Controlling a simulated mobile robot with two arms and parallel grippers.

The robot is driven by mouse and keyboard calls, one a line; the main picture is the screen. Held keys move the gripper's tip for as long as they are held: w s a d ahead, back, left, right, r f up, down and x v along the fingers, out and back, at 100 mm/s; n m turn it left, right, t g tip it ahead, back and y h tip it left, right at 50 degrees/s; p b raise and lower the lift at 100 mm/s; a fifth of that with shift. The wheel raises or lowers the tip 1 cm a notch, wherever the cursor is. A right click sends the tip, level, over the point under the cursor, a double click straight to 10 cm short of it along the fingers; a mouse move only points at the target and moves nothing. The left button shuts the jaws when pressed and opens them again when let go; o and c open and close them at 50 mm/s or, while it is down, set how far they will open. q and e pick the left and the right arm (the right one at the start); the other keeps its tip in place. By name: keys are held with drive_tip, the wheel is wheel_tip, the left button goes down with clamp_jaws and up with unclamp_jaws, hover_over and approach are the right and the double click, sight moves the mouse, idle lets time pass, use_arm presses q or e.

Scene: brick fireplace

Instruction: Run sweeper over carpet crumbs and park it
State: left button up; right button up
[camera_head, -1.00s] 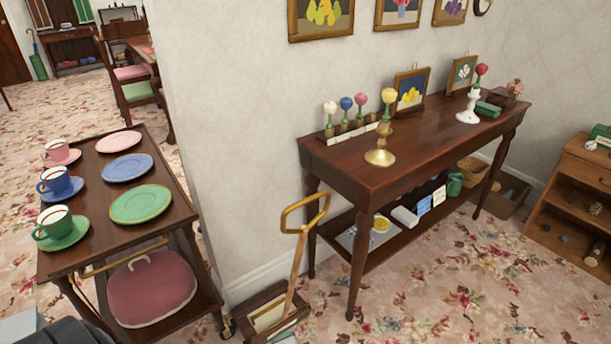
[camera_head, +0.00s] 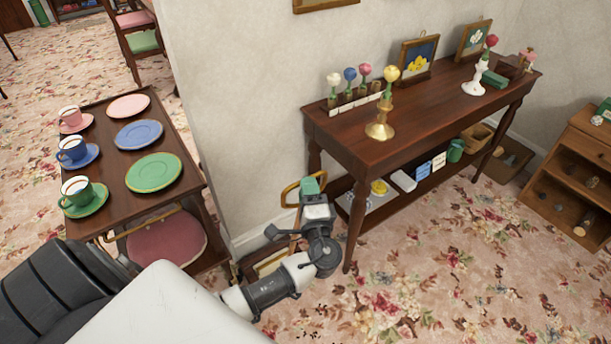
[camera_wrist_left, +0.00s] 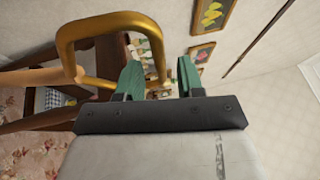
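The sweeper stands against the wall between the trolley and the console table. Its golden loop grip (camera_head: 287,191) tops a wooden handle, and its wooden box (camera_head: 250,262) is on the floor, partly hidden by my arm. My left gripper (camera_head: 309,187), with green fingertips, is at the loop. In the left wrist view the fingers (camera_wrist_left: 159,78) are apart. The loop (camera_wrist_left: 108,22) reaches from the left past one finger, and one side shows between the fingertips; I cannot tell its depth. Dark specks (camera_head: 388,300) show on the floral carpet (camera_head: 440,270); crumbs are hard to separate from its pattern.
The trolley (camera_head: 112,170) with cups and plates stands left of the sweeper. A small shelf unit (camera_head: 570,185) stands at far right. Carpet in front of the table is open.

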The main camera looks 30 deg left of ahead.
use_arm(q)
drive_tip(key=shift+x, duration=1.55)
drive_tip(key=shift+c, duration=0.3)
clamp_jaws()
